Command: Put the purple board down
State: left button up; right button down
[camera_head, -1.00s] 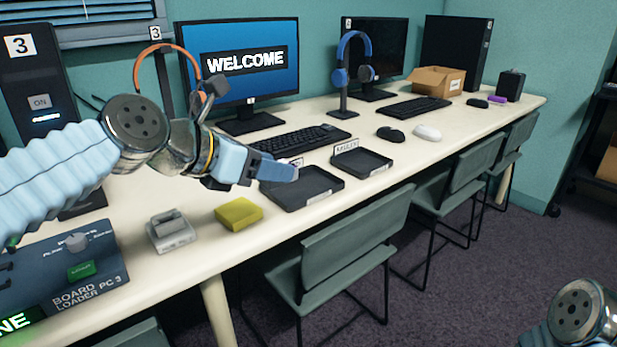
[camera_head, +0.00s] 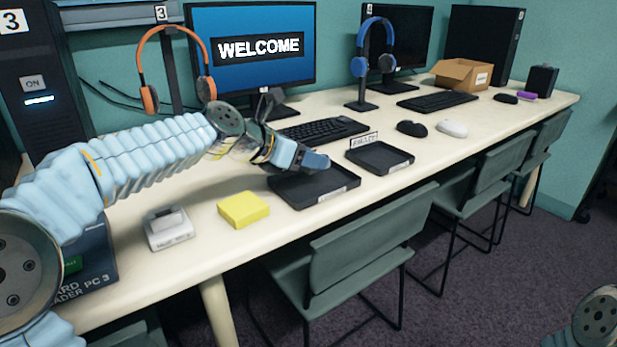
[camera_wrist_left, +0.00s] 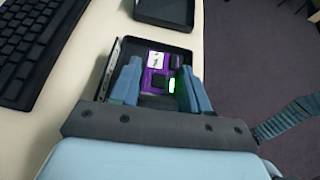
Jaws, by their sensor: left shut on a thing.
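The purple board (camera_wrist_left: 154,82) shows in the left wrist view between my left fingers, with a white patch, dark parts and a lit green spot. My left gripper (camera_wrist_left: 160,90) is shut on it. The board is over or inside a black tray (camera_wrist_left: 128,48); I cannot tell whether it touches the tray floor. In the head view my left gripper (camera_head: 314,163) reaches over the nearer black tray (camera_head: 325,192), and the board is hidden there. Only a joint of my right arm shows at the lower right; its gripper is out of view.
A second, empty black tray (camera_head: 380,158) lies to the right. A keyboard (camera_head: 325,130) lies behind the trays. A yellow block (camera_head: 243,209) and a grey device (camera_head: 168,228) stand to the left. A chair (camera_head: 360,240) stands at the table's front edge.

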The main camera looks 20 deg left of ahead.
aim_at(302, 170)
pick_arm(q)
jog(key=shift+w+f, duration=0.2)
jog(key=shift+f, duration=0.1)
jog(key=f, duration=0.1)
jog(key=f+b, duration=0.1)
jog(key=f, duration=0.1)
jog(key=shift+w+b, duration=0.25)
jog(key=shift+b, duration=0.05)
jog(key=shift+f, duration=0.2)
jog(key=shift+f, duration=0.15)
jog(key=o, duration=1.2)
jog(key=shift+o, duration=0.2)
